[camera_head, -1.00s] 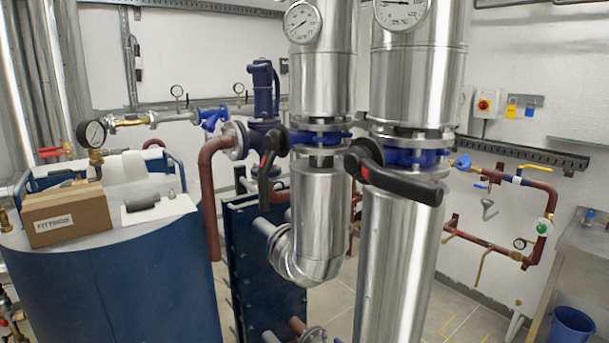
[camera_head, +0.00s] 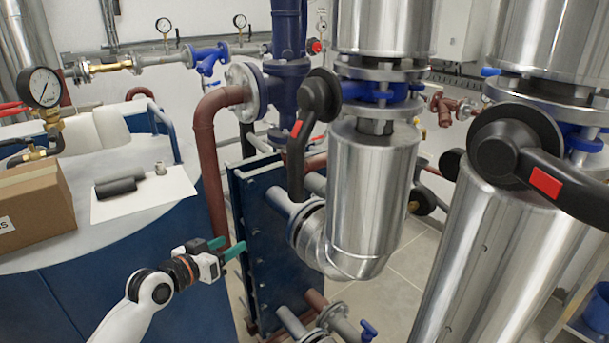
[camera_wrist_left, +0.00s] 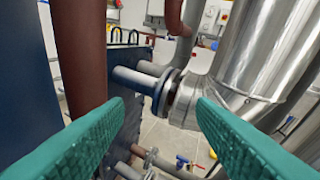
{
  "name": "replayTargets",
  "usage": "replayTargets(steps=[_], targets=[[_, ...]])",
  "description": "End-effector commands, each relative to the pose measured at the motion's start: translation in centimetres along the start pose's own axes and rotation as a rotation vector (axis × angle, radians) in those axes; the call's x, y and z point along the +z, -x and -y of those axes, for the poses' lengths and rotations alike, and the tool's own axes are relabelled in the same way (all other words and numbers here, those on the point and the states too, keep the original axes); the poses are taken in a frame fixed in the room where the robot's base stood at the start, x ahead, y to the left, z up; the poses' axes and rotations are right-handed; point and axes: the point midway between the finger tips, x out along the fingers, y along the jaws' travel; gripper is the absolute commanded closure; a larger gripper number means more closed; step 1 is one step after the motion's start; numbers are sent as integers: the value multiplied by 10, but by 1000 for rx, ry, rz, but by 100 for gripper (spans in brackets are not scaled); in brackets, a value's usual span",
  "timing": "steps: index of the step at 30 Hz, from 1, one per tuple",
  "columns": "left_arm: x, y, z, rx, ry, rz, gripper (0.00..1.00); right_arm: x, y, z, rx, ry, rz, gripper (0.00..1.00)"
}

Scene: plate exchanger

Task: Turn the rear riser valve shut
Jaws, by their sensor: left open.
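The rear riser valve has a blue body (camera_head: 368,91) clamped between flanges on the farther silver riser. Its black lever (camera_head: 297,160) with a red mark hangs down from a round hub, along the pipe. My left gripper (camera_head: 228,248) is open and empty, with teal fingers, lower left of the lever and apart from it. In the left wrist view, the two fingers (camera_wrist_left: 160,118) are spread wide with nothing between them. Beyond them are a silver elbow (camera_wrist_left: 228,90) and a grey flanged pipe stub; the lever is not seen there. My right gripper is out of view.
The nearer riser's valve has a black lever (camera_head: 560,185) reaching out to the right. A dark red pipe (camera_head: 208,170) and the blue plate exchanger (camera_head: 262,240) stand close to my left gripper. A blue tank (camera_head: 70,285) at left carries a cardboard box (camera_head: 35,205).

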Motion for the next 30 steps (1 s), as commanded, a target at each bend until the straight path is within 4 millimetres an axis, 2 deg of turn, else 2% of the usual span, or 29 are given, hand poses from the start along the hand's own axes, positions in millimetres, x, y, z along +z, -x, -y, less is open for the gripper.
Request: replayTargets(steps=[1,3,6,7,10,14,30], targets=[[47,9,26,-73,-46,58,49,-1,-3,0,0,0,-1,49],[94,27,63,-172,-98,114,49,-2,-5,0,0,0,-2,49],[136,54,109,-287,-165,160,49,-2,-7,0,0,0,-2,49],[144,60,119,-314,-180,168,49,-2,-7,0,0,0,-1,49],[158,76,142,-371,-215,182,49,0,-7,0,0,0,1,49],[166,76,155,-396,-225,187,49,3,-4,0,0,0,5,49],[180,-12,192,-393,-222,187,49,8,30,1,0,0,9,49]])
